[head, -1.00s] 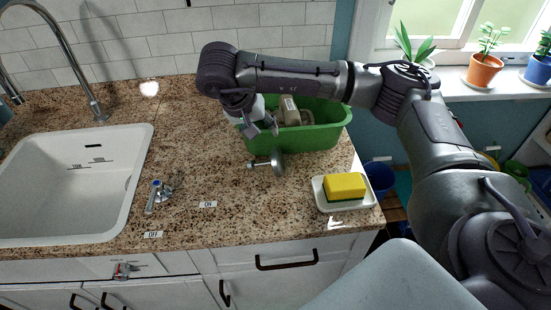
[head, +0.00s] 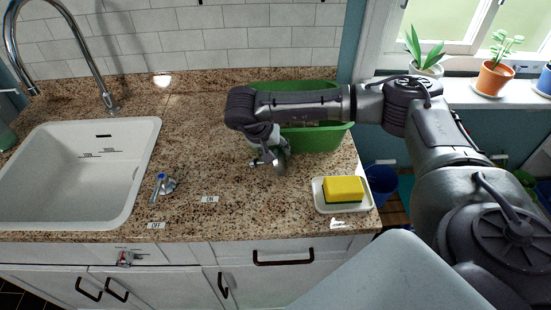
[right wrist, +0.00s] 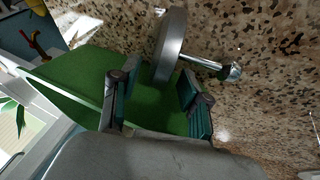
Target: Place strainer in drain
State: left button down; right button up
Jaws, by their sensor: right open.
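The metal strainer (head: 282,162) lies on its side on the granite counter, in front of the green tub. In the right wrist view its disc (right wrist: 169,48) stands on edge, with the stem reaching right to a small shiny knob. My right gripper (head: 266,148) is low over the strainer, partly covering it in the head view. In the right wrist view its fingers (right wrist: 155,98) are apart, with the disc just beyond their tips and nothing clearly held. The white sink (head: 75,185) is at the left; its drain is not visible. My left gripper is not in view.
The green tub (head: 325,138) stands behind the strainer, partly hidden by my right arm. A yellow sponge (head: 344,188) sits in a white dish (head: 325,206) at the right. A faucet handle (head: 163,185) stands beside the sink. Counter between handle and strainer is mostly clear.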

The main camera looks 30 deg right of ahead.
jog(key=shift+p+x, duration=0.45)
jog(key=shift+x, duration=1.5)
jog(key=shift+s+d+r, duration=0.1)
grip_shut()
